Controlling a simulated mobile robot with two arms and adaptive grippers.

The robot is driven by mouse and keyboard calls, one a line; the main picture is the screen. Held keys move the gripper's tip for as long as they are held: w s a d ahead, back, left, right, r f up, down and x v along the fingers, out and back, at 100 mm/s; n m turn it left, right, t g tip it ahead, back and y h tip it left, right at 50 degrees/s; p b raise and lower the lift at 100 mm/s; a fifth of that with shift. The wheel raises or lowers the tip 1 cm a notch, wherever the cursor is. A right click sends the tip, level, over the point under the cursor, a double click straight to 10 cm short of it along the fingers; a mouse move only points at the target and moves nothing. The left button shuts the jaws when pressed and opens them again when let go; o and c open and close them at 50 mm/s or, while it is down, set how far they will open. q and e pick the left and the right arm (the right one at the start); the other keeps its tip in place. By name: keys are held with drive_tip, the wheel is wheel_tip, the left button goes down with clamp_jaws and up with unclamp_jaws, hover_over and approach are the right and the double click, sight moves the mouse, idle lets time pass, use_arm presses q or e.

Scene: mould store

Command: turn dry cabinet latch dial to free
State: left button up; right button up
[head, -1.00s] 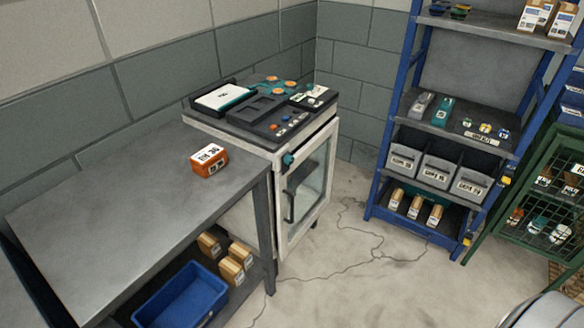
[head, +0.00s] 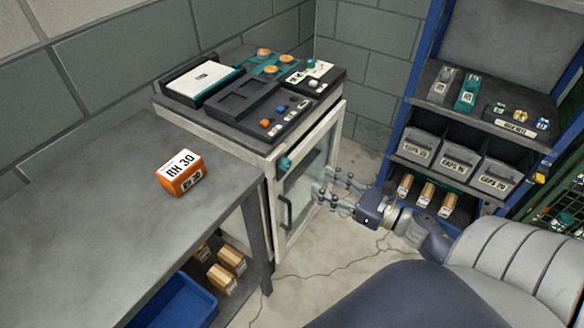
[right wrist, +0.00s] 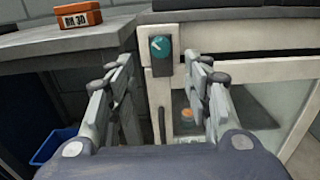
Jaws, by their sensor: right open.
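The dry cabinet (head: 335,130) is white-framed with a glass door and stands at the end of the grey bench. Its latch dial (head: 284,164) is a teal knob at the door's upper left corner, above a dark handle (head: 286,212). In the right wrist view the dial (right wrist: 160,46) sits on a dark plate, beyond and between the fingertips, with a pale pointer mark tilted to the upper left. My right gripper (head: 327,188) is open and empty, in front of the door and apart from the dial; it also shows in the right wrist view (right wrist: 160,72). My left gripper is not in view.
An orange box (head: 180,172) sits on the bench (head: 100,200). Black trays and instruments (head: 245,95) cover the cabinet top. A blue shelf rack (head: 425,65) with grey bins stands to the right. A blue bin (head: 180,305) and small boxes are under the bench.

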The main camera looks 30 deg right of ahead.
sight(289, 166)
drive_tip(key=p+x, duration=0.1)
drive_tip(key=x, duration=0.8)
drive_tip(key=shift+r+p, duration=0.15)
drive_tip(key=shift+p, duration=0.25)
drive_tip(key=shift+x, duration=0.95)
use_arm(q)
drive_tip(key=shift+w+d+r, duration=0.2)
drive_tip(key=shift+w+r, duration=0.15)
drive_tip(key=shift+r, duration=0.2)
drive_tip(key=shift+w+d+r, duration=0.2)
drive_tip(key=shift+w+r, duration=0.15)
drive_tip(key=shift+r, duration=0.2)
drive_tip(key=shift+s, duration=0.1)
use_arm(e)
drive_tip(key=c, duration=1.1)
